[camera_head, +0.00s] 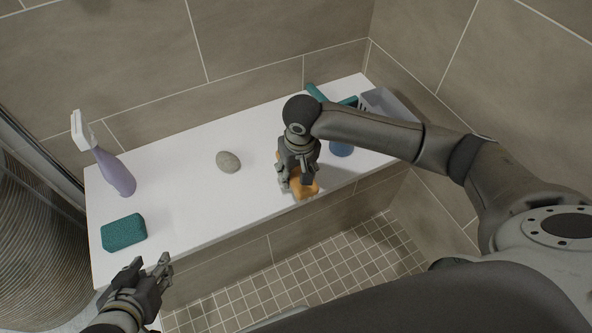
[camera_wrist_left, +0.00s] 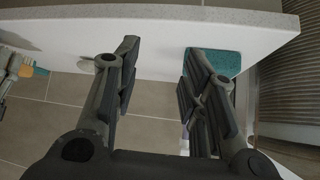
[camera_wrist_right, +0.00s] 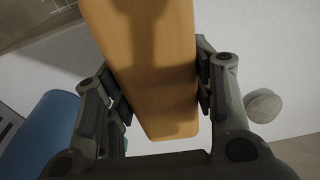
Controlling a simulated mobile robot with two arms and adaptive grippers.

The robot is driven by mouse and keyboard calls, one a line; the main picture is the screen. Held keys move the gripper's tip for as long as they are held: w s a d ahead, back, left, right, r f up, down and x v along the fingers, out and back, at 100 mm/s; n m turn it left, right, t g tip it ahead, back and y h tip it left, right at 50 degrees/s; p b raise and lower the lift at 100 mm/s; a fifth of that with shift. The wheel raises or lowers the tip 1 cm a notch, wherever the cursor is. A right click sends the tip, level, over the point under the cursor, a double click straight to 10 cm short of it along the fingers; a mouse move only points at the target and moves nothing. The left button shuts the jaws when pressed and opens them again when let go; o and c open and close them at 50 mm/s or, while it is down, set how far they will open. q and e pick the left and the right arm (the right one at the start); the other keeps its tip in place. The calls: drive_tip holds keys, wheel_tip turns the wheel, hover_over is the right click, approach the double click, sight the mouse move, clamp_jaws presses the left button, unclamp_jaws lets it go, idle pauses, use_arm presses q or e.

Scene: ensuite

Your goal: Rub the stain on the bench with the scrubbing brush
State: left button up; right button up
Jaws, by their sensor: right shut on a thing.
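The white bench (camera_head: 190,185) runs along the tiled wall. My right gripper (camera_head: 297,184) is over the bench's front edge, right of the grey stone, shut on the scrubbing brush (camera_head: 306,189). The brush has a flat orange-brown wooden body, which fills the middle of the right wrist view (camera_wrist_right: 150,65) between the fingers. The left wrist view shows pale bristles on it (camera_wrist_left: 25,70). I cannot tell whether the bristles touch the bench. I make out no stain; the arm and brush hide part of the bench. My left gripper (camera_head: 146,270) is open and empty, in front of the bench's left end.
A teal sponge (camera_head: 124,232) and a lilac spray bottle (camera_head: 114,172) are at the bench's left. A grey stone (camera_head: 228,162) lies mid-bench. A blue object (camera_head: 341,149), a teal-handled item (camera_head: 316,92) and a grey container (camera_head: 390,104) are at the right, partly behind my arm.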

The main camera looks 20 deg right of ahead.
drive_tip(key=shift+r, duration=0.1)
drive_tip(key=shift+r+p, duration=0.6)
drive_tip(key=shift+p, duration=0.25)
use_arm(q)
drive_tip(key=shift+s+a+f+g+y+p, duration=0.8)
drive_tip(key=shift+s+a+g, duration=1.4)
drive_tip(key=shift+s, duration=2.65)
use_arm(e)
drive_tip(key=shift+r, duration=0.75)
drive_tip(key=shift+r+p, duration=0.3)
drive_tip(key=shift+p, duration=0.3)
drive_tip(key=shift+r+p, duration=0.4)
drive_tip(key=shift+p, duration=0.1)
use_arm(q)
wheel_tip(320, 180, down, 10)
drive_tip(key=g+p, duration=0.1)
drive_tip(key=shift+w+r, duration=0.15)
drive_tip(key=shift+w, duration=0.3)
use_arm(e)
drive_tip(key=shift+r, duration=0.35)
